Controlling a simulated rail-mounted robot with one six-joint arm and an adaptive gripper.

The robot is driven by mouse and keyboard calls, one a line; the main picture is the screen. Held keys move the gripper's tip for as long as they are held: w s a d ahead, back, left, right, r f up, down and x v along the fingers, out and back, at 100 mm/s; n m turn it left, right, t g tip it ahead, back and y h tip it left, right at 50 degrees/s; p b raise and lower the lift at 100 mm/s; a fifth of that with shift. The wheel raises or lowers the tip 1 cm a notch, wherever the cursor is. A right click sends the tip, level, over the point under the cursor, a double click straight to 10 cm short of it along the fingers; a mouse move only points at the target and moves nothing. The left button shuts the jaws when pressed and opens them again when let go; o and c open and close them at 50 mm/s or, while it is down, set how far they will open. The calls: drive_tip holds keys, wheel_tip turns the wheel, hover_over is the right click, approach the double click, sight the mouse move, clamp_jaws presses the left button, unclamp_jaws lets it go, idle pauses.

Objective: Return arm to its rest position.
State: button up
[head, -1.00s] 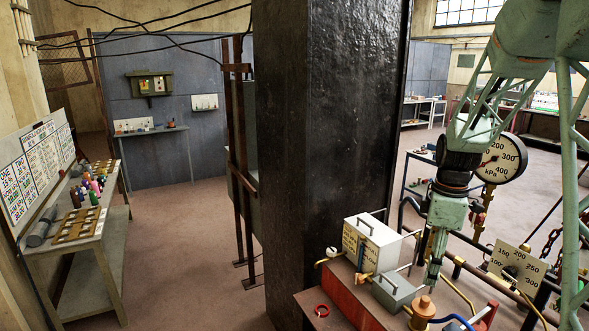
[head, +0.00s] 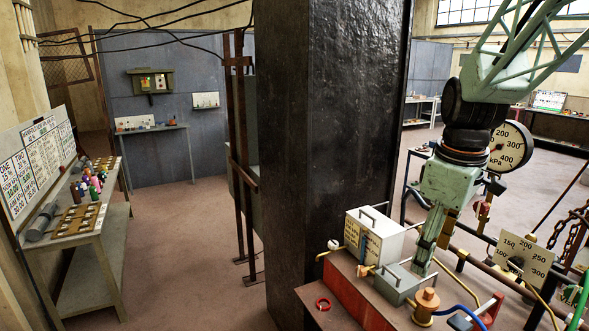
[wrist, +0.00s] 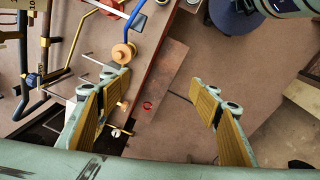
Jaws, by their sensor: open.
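My gripper (head: 428,252) hangs pointing down at the right of the head view, above the bench with the metal boxes. In the wrist view its two fingers with tan pads (wrist: 160,112) are spread wide apart with nothing between them but the bench edge and floor below. A small red ring (wrist: 147,105) lies on the bench below, seen between the fingers; it also shows in the head view (head: 323,304). The fingertips are partly hidden in the head view by the grey box.
A white box (head: 375,238), a grey box (head: 398,284) and an orange-brown knob (head: 426,302) stand close by the gripper. A pressure gauge (head: 510,146) and pipes are behind it. A large black pillar (head: 330,130) stands left. Floor (head: 190,260) beyond the pillar is open.

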drive_tip(key=s+a+m+t+b, duration=0.1)
drive_tip(key=s+a+m+b, duration=0.3)
drive_tip(key=s, duration=1.1)
drive_tip(key=s+a+m+t+b, duration=0.1)
drive_tip(key=s+a+m+b, duration=0.3)
drive_tip(key=s, duration=1)
drive_tip(key=shift+s+a+m, duration=0.3)
drive_tip(key=shift+s+a, duration=0.1)
drive_tip(key=shift+a, duration=0.45)
